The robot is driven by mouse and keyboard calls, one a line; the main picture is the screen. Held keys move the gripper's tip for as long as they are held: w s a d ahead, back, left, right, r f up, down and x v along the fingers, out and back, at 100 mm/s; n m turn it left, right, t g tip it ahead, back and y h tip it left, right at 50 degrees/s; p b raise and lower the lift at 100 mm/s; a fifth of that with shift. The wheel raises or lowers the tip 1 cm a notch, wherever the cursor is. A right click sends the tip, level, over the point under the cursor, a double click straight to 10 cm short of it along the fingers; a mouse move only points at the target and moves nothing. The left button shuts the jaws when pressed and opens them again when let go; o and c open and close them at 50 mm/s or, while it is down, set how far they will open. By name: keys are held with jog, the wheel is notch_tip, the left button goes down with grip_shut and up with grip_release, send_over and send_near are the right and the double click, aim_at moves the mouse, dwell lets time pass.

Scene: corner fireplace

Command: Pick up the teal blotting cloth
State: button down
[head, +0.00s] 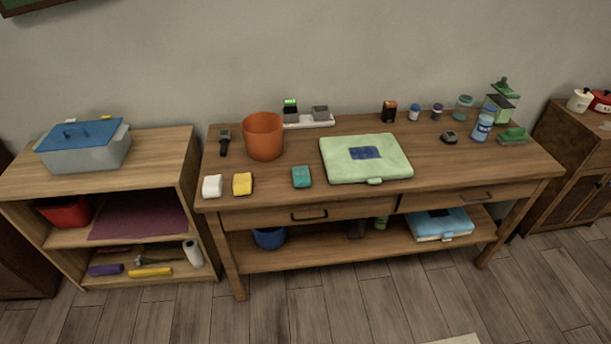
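A small teal folded cloth (301,177) lies on the wooden table (350,198) near its front edge. It sits between a yellow folded cloth (242,184) on its left and a light green case (341,171) on its right. It is apart from both, and nothing covers it. My gripper is not in view.
An orange pot (263,137) stands behind the cloths. A white folded cloth (212,187) lies at the table's left front corner. A white charger base (307,121) is at the back. Bottles and jars, including a blue one (482,128), stand at the right. Free tabletop surrounds the teal cloth.

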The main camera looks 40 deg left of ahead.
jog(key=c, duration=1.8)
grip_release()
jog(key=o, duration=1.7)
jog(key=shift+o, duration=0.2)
